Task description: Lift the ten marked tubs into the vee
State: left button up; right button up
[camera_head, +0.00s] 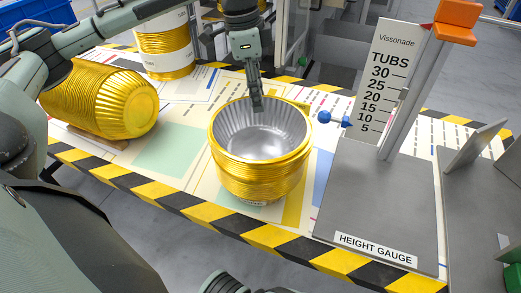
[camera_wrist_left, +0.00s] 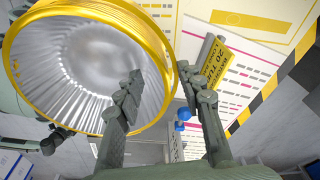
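A stack of nested gold tubs (camera_head: 260,170) stands upright mid-table, its silver inside facing up. My left gripper (camera_head: 256,102) is at its far rim. In the left wrist view, the fingers (camera_wrist_left: 163,88) are open, one over the tub mouth (camera_wrist_left: 75,60) and one outside the rim; I cannot tell if either touches. A second gold stack (camera_head: 105,98) lies on its side at left. The vee seems to be the slanted grey plates (camera_head: 472,147) at right, partly cut off. My right gripper is not clearly seen.
A grey height gauge (camera_head: 375,215) with a TUBS scale (camera_head: 384,85) and orange-topped post (camera_head: 456,22) stands right of the stack. A blue knob (camera_head: 324,116) sticks out beside it. A white and gold drum (camera_head: 165,45) stands behind. A green patch (camera_head: 168,150) is clear.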

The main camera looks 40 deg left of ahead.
pick_arm(q)
jog(key=shift+w+d+f, duration=0.1)
jog(key=shift+f, duration=0.6)
jog(key=shift+w+d+f, duration=0.1)
jog(key=shift+f, duration=0.55)
grip_shut()
